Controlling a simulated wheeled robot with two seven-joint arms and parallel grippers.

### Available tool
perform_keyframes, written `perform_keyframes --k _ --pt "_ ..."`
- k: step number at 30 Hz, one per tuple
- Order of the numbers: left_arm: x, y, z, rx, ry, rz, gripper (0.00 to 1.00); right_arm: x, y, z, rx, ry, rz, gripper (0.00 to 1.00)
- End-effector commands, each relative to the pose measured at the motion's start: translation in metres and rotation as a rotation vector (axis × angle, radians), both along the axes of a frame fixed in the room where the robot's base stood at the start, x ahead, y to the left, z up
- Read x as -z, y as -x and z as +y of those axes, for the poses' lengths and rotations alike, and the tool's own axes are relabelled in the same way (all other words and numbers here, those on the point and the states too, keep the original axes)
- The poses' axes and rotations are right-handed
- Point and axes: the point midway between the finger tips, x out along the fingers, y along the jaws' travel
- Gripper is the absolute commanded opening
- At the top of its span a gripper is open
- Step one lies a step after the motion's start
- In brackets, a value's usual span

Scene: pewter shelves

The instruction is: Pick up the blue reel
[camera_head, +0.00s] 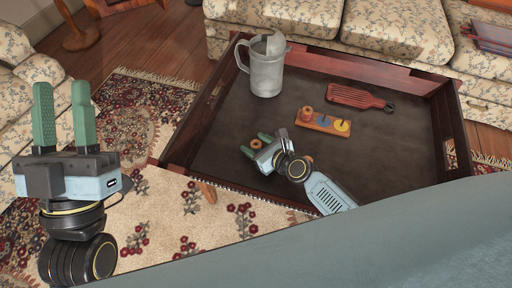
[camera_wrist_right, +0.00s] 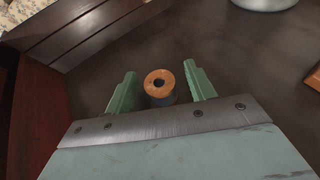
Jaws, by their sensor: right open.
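The blue reel (camera_wrist_right: 160,85) stands upright in the right wrist view, with an orange wooden top, a dark centre hole and a dark blue body. In the head view its small orange top (camera_head: 256,144) shows on the dark tray table. My right gripper (camera_head: 256,143) is open, with one green finger on each side of the reel. In the wrist view there is a visible gap between the reel and each fingertip (camera_wrist_right: 159,73). My left gripper (camera_head: 64,98) is open and empty, fingers up, over the rug at the left.
The tray table (camera_head: 205,125) has raised dark red wooden walls. A grey metal mug (camera_head: 266,72), a wooden peg board (camera_head: 322,123) with coloured pieces and a red paddle-shaped board (camera_head: 355,97) lie beyond my right gripper. Flowered sofas (camera_head: 385,25) stand behind.

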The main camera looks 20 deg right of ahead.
Motion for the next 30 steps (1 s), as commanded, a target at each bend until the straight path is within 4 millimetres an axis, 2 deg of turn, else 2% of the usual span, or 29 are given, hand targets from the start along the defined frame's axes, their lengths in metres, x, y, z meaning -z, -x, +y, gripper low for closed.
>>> perform_keyframes --k 5,16,30 --pt "-0.0004 0.0000 -0.0001 0.000 0.000 0.000 0.36 -0.0004 0.0002 0.0001 0.000 0.000 0.000 0.55" --pt "-0.0005 -0.0001 0.0001 0.000 0.000 0.000 0.36 -0.0003 0.0004 -0.0002 0.000 0.000 0.000 0.07" --pt "0.0032 -0.0050 -0.0012 0.000 -0.015 0.054 0.36 -0.0056 0.0003 0.0001 0.000 0.000 0.000 0.07"
